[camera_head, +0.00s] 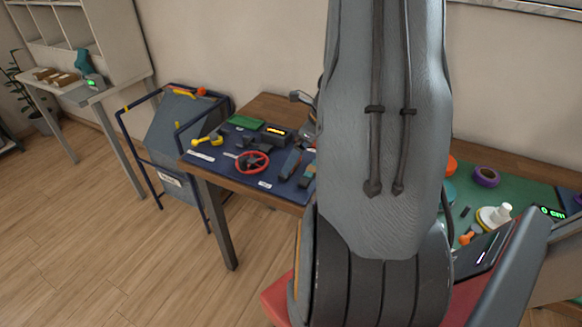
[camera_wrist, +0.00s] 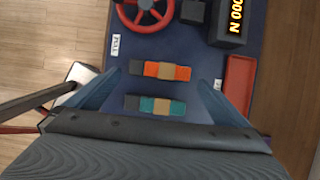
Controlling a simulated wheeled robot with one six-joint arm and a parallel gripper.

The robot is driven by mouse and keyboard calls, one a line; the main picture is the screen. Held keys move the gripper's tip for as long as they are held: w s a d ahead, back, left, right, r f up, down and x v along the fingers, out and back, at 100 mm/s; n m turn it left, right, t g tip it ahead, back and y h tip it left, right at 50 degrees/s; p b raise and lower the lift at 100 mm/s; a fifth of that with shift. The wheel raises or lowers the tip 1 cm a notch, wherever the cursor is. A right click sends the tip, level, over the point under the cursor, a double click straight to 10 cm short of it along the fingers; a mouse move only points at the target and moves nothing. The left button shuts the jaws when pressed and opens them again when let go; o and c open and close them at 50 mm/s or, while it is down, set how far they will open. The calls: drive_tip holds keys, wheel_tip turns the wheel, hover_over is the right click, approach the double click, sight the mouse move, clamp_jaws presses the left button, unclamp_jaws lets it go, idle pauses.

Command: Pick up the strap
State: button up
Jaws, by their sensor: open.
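Two short banded strap-like pieces lie on the dark blue mat in the wrist view. One is orange, tan and grey (camera_wrist: 160,71); the other is teal, tan and grey (camera_wrist: 155,105) and lies nearer my gripper. I cannot tell which is the strap meant. My gripper (camera_wrist: 160,80) is open and empty, with one blue finger to each side of the pieces. I cannot judge its height above them. In the head view my arm hides much of this area, and a teal and tan piece (camera_head: 308,176) shows beside it.
A red handwheel (camera_wrist: 146,10), a black box with a lit readout (camera_wrist: 232,22) and a red tray (camera_wrist: 238,84) surround the pieces. A green mat (camera_head: 470,175) with a purple tape roll (camera_head: 486,177) lies to the right. A blue-framed cart (camera_head: 180,150) stands left of the table.

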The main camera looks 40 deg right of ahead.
drive_tip(key=shift+x, duration=2.15)
drive_tip(key=shift+s+d, duration=0.1)
drive_tip(key=c, duration=0.7)
